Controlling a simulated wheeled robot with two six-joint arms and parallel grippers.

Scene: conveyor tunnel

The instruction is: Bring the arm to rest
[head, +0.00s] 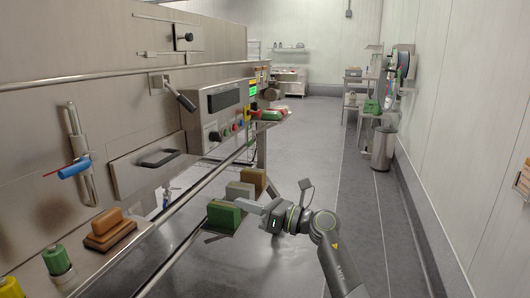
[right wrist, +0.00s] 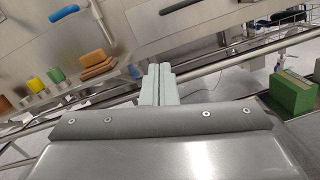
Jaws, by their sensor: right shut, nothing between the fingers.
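My right arm comes in from the lower right in the head view, and its gripper (head: 249,207) points left toward the machine's front. In the right wrist view the two fingers (right wrist: 158,82) lie side by side, shut, with nothing between them. In the head view the green box (head: 223,216) is close to the fingertips; whether they touch cannot be told. In the right wrist view the green box (right wrist: 290,95) is at the right, apart from the fingers. My left gripper is not in view.
The steel machine (head: 120,90) fills the left, with a control panel (head: 215,110) and a rail along its front. Brown sponges (head: 110,229) and a green-capped container (head: 57,260) sit on its ledge. A brown box (head: 253,178) stands behind the green one. Floor to the right is open.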

